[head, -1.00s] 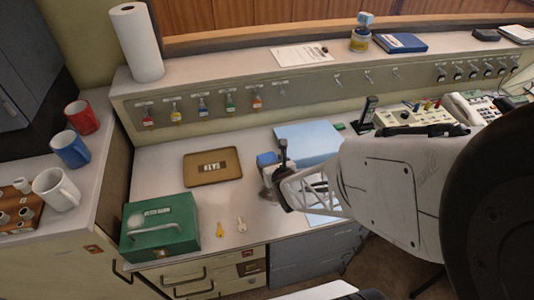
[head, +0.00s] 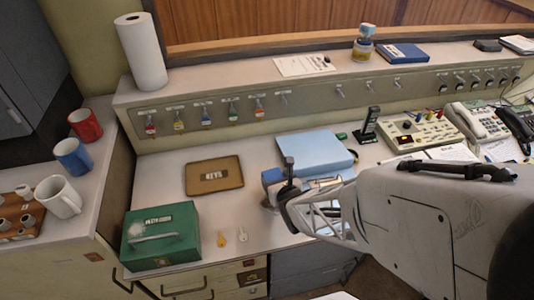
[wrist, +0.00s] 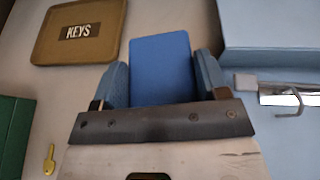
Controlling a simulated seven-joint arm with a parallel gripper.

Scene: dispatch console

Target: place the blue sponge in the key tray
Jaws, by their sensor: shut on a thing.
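The blue sponge (wrist: 162,68) is between the two fingers of my gripper (wrist: 163,88), which is shut on it. In the head view the sponge (head: 272,176) shows beside my gripper (head: 276,188), partly hidden by it. The key tray (head: 214,175) is a flat brown tray with a KEYS label, lying on the desk to the left of my gripper. In the wrist view the key tray (wrist: 80,32) is at the upper left, apart from the sponge. I see nothing in it but the label.
A green cash box (head: 160,236) stands at the desk's front left. A light blue binder (head: 315,153) lies just behind and right of my gripper. The desk between the tray and my gripper is clear.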

